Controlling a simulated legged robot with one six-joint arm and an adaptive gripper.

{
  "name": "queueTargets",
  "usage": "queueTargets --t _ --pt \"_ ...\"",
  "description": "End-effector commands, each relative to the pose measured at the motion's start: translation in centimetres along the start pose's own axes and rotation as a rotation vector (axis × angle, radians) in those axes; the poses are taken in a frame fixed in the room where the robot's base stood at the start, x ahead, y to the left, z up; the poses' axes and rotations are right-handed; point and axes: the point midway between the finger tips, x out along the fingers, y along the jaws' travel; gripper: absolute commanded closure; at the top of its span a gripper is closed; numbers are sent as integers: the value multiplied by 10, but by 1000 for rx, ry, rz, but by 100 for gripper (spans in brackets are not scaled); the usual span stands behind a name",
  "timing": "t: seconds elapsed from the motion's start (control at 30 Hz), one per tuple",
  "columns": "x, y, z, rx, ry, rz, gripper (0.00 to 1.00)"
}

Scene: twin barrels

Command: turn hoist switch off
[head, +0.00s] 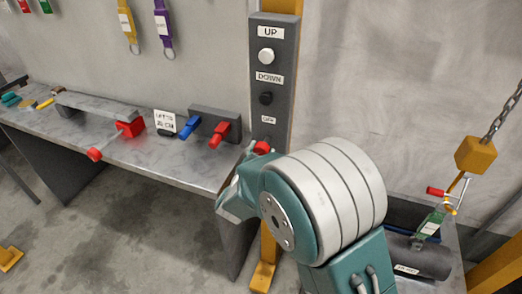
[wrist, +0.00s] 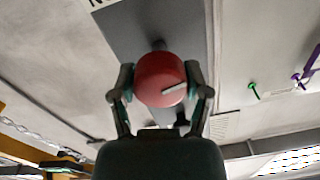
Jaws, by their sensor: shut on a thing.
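The hoist control box (head: 284,95) is a tall dark grey panel on a yellow post. It has a white UP button (head: 267,57), a black DOWN button (head: 265,98) and a small label, apparently OFF, below them. The hoist switch is a red round knob (head: 262,147) at the bottom of the box, partly hidden by my arm in the head view. In the wrist view the red knob (wrist: 160,80) sits between the fingers of my gripper (wrist: 158,74), which is shut on its sides. A white mark on the knob's face lies nearly level, tilted slightly up to the right.
A workbench (head: 120,150) to the left holds red and blue handles and a small sign (head: 164,123). Tags hang on the wall above it. At right, a yellow hoist block (head: 475,155) hangs on a chain above a dark cylinder (head: 425,258).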

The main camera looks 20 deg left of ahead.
Motion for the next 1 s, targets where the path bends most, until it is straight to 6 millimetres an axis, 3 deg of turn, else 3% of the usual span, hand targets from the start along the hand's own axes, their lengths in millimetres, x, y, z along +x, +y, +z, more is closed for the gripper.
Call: queueTargets --t 1.0 --pt "0 -5 -1 -957 -26 10 86"
